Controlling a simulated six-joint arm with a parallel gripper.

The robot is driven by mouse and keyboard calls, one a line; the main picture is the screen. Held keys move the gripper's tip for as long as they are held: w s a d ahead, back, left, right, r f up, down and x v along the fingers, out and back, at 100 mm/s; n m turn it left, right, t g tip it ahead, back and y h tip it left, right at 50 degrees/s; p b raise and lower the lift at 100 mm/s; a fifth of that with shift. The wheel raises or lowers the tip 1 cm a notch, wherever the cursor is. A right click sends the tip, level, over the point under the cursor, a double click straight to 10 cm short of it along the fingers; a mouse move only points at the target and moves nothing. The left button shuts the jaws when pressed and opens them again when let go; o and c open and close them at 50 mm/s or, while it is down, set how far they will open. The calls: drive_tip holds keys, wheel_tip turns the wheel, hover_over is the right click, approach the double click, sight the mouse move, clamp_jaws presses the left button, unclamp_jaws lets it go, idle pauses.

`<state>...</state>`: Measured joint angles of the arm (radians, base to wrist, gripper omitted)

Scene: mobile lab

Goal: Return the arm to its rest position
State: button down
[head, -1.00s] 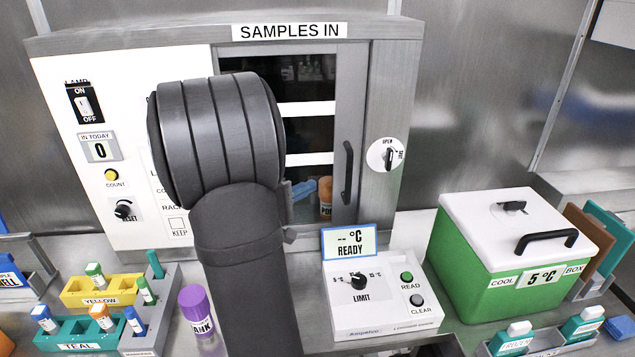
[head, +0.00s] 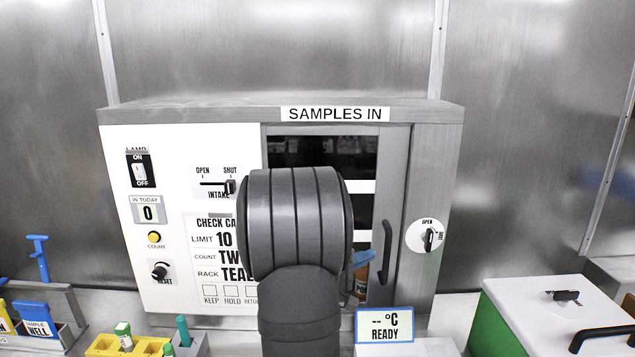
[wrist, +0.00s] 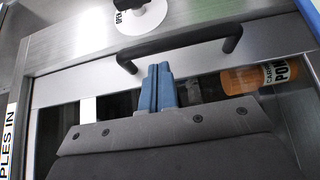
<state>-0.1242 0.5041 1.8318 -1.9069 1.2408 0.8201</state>
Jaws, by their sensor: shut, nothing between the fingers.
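My gripper (wrist: 158,90) has blue fingers pressed together with nothing between them. In the wrist view it is in front of the glass door of the SAMPLES IN cabinet, near the black door handle (wrist: 185,45); I cannot tell if it touches. In the head view my dark arm stands in front of the cabinet (head: 285,113) and hides part of its door and check card. Only a bit of the blue fingers (head: 364,258) shows right of the arm, left of the handle (head: 386,252). An orange container (wrist: 257,78) shows behind the glass.
The intake slider (head: 230,187) sits at SHUT. A round OPEN/SHUT knob (head: 429,238) is right of the door. A READY display (head: 385,325) stands in front. The green cool box (head: 502,318) with white lid is at right; yellow rack (head: 100,346) and WELL rack (head: 62,338) are at left.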

drive_tip(key=shift+x, duration=1.2)
